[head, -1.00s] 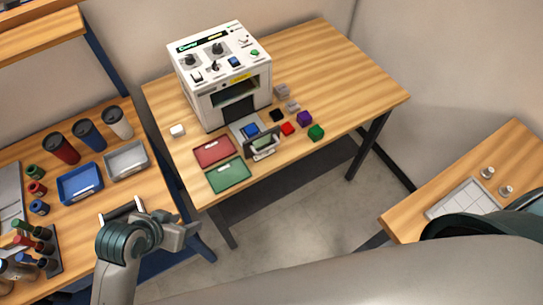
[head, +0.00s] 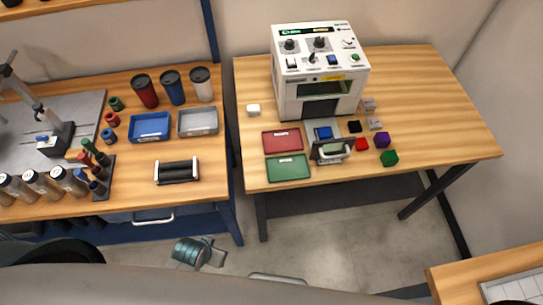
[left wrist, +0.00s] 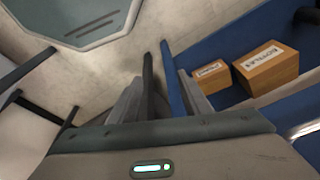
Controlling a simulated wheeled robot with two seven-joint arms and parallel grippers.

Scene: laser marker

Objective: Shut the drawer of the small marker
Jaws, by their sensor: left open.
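The small marker (head: 318,85) is a white box with knobs and buttons on top, standing on the wooden table on the right. Its drawer (head: 333,151) is out at the front, with a handle on a dark front panel. A blue block (head: 323,133) sits in the drawer, behind the panel. My left gripper (head: 216,256) is low in the head view, over the floor in front of the tables, well apart from the drawer. In the left wrist view its two grey fingers (left wrist: 161,95) stand apart with nothing between them. My right gripper is not seen.
A red tray (head: 282,140) and a green tray (head: 288,168) lie left of the drawer. The left bench (head: 130,200) holds cups, trays and bottles. Floor between the tables is clear.

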